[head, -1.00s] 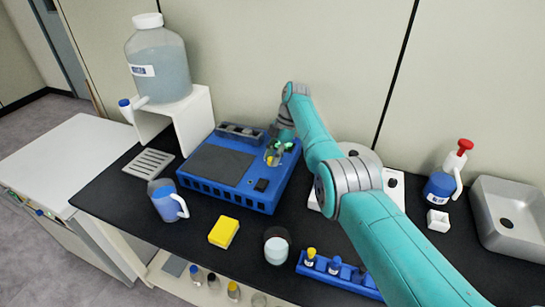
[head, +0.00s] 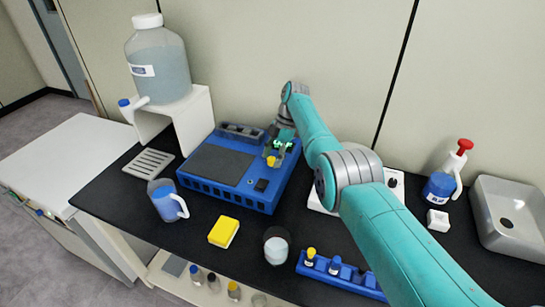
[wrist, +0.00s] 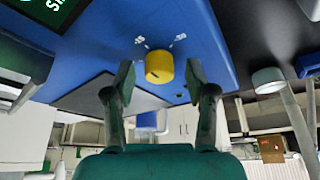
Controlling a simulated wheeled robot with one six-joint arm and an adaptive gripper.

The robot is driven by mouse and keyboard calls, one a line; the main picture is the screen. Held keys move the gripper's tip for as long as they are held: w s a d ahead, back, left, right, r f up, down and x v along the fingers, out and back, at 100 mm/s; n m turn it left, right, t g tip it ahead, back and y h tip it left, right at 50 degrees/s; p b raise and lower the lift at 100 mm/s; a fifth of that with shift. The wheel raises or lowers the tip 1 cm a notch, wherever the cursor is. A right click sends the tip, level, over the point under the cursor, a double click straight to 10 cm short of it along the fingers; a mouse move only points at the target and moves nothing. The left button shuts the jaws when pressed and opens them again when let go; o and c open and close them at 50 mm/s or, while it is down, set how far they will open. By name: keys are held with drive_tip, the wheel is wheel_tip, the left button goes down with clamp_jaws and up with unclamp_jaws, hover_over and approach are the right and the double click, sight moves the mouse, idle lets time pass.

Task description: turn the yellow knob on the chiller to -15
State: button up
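The chiller is a blue box (head: 225,195) with a dark flat top panel, on the black bench in the head view. The knob also shows near the chiller's right side in the head view (head: 271,161). My gripper (wrist: 160,80) is open, one finger on each side of the knob, with visible gaps. In the head view my gripper (head: 278,147) is small and partly covers the chiller's display.
A large bottle (head: 160,65) sits on a white stand at left. A blue vial rack (head: 345,276) lies at front right, near my arm.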

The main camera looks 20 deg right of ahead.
sight(272, 158)
drive_tip(key=shift+r, duration=0.1)
wheel_tip(272, 158, up, 10)
idle(0.5)
